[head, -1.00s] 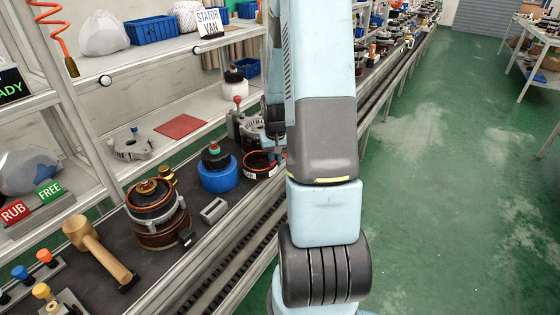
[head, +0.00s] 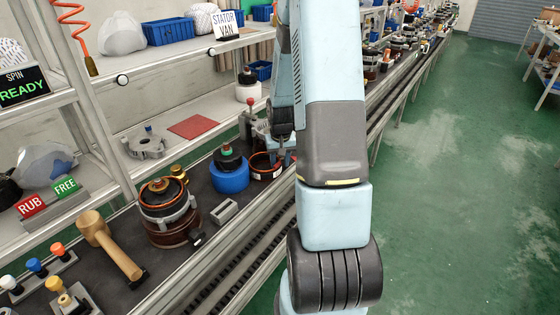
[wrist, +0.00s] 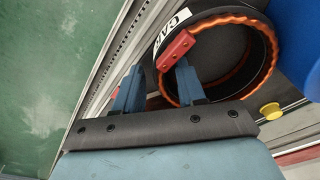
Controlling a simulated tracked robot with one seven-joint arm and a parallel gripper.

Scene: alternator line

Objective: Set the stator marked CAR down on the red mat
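The stator marked CAR (wrist: 249,83) is a dark ring with an orange winding, a white CAR label and a red block on its rim. In the head view the stator (head: 264,174) stands on the dark bench strip, partly hidden by my arm. My gripper (wrist: 160,72) has its blue fingers apart, one outside the ring and the other at its inner side by the red block. A gap shows beside the outer finger; contact is not clear. The red mat (head: 193,127) lies bare on the pale shelf, behind and left of the stator.
A blue round part with a dark, green-topped piece (head: 229,172) stands just left of the stator. A grey block (head: 223,211), another stator assembly (head: 168,210) and a mallet (head: 108,245) are nearer. A grey bracket (head: 146,145) sits left of the mat.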

